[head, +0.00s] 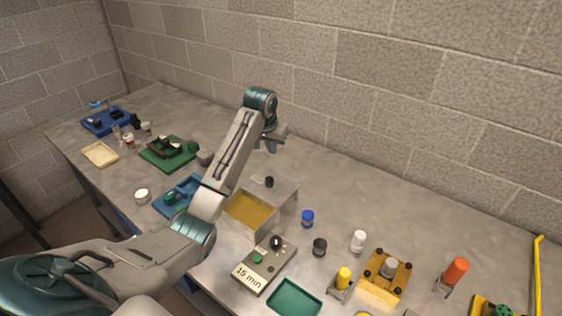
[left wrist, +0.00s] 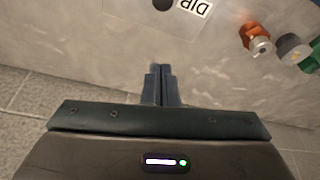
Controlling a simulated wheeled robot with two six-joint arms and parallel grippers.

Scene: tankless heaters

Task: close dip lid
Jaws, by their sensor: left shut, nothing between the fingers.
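An open metal box (head: 228,219) with amber liquid (head: 250,211) stands in the middle of the table. A metal panel (head: 287,207), apparently its lid, stands raised at the box's right side. My left gripper (head: 272,147) is behind the box, above the table and apart from the panel. In the left wrist view its fingers (left wrist: 160,84) are shut together and empty. A "DIP" label (left wrist: 193,8) shows at the top of that view, beside a dark round knob (left wrist: 162,4). My right gripper is not in view.
A "15 min" timer box (head: 262,266) and green tray (head: 294,298) are in front. A blue jar (head: 307,218) and black jar (head: 319,247) stand right of the panel. A blue tray (head: 172,205) is left of the box. The table behind the box is mostly clear.

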